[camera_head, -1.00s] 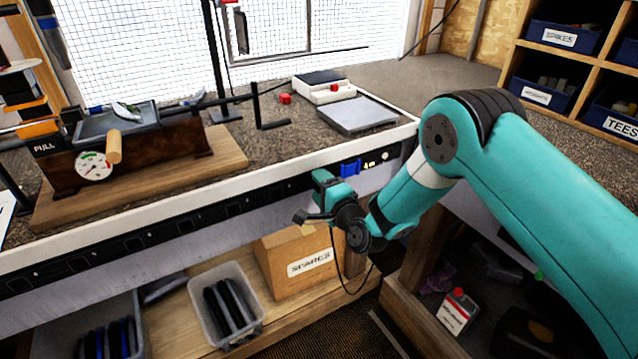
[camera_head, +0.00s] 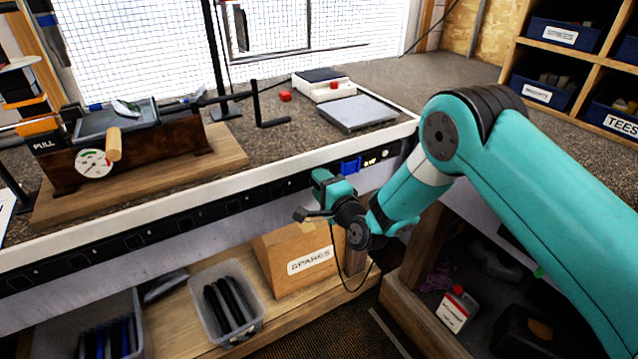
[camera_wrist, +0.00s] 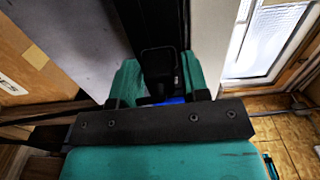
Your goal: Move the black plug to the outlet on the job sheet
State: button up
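My gripper (camera_head: 318,197) is in front of the bench's front edge, close to the black power strip (camera_head: 135,243). In the wrist view, a black plug (camera_wrist: 158,68) sits between the teal fingers of my gripper (camera_wrist: 157,85), which look shut on it. A thin black cable (camera_head: 336,262) hangs in a loop below the gripper. The strip runs along the bench front with several outlets; a blue plug (camera_head: 350,166) sits near its right end. A white sheet (camera_head: 5,212) is cut off at the left edge, perhaps the job sheet; its writing is not readable.
The SPARES box (camera_head: 305,262) and a grey bin (camera_head: 252,330) stand on the shelf below. Free space lies in front of the strip to the left of my gripper.

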grip_shut()
jog(key=shift+s+d+f+b, duration=0.1)
jog(key=shift+s+d+b, duration=0.2)
jog(key=shift+b, duration=0.45)
jog(key=shift+s+d+b, duration=0.1)
jog(key=shift+s+b, duration=0.2)
jog(key=shift+b, duration=0.2)
jog(key=shift+s+d+b, duration=0.2)
jog(key=shift+s+b, duration=0.1)
jog(key=shift+b, duration=0.2)
jog(key=shift+s+d+b, duration=0.2)
jog(key=shift+s+b, duration=0.1)
jog(key=shift+b, duration=0.2)
jog(key=shift+b+v, duration=1.55)
jog(key=shift+b, duration=1.15)
